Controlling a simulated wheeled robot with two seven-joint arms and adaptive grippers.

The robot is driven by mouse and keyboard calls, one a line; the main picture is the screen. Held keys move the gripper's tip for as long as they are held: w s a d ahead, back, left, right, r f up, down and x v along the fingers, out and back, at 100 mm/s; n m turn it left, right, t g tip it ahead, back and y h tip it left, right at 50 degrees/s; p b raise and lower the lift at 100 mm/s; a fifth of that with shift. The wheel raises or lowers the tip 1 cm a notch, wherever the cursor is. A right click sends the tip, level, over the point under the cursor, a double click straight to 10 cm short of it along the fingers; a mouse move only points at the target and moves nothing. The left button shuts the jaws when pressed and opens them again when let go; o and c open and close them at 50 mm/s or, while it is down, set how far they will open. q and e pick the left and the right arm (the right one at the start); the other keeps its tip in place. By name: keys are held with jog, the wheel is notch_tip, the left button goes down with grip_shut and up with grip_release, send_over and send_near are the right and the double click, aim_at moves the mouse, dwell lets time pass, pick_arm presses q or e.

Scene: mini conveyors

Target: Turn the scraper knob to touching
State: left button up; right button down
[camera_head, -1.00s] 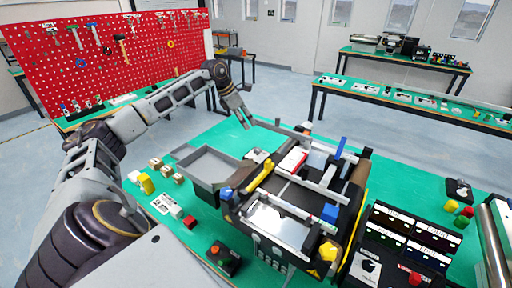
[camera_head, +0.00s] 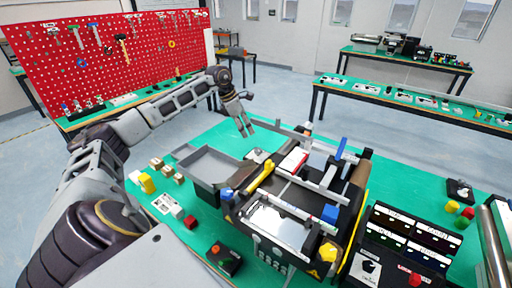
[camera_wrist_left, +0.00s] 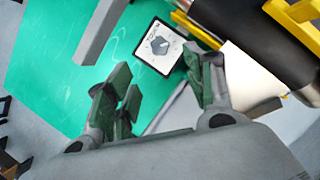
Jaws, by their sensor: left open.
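A grey knob on a white square plate (camera_wrist_left: 160,46) shows in the left wrist view, just beyond my fingertips; it looks like the scraper knob. In the head view the plate (camera_head: 257,155) lies on the green table between the grey tray and the conveyor, its knob too small to read. My left gripper (camera_head: 246,129) is open and empty, above and behind the plate. In the left wrist view its fingers (camera_wrist_left: 166,84) stand apart, with the knob ahead between them and not touched. My right gripper is not in view.
The mini conveyor (camera_head: 278,226) with yellow and blue parts stands right of the plate. A grey tray (camera_head: 188,176) lies left of it. A control panel (camera_head: 368,266) with another knob is at the front right. Small blocks (camera_head: 157,163) lie at the left.

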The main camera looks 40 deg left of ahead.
aim_at(257, 149)
pick_arm(q)
jog(key=shift+p+x, duration=1.2)
jog(key=shift+x, duration=4.75)
jog(key=c, duration=1)
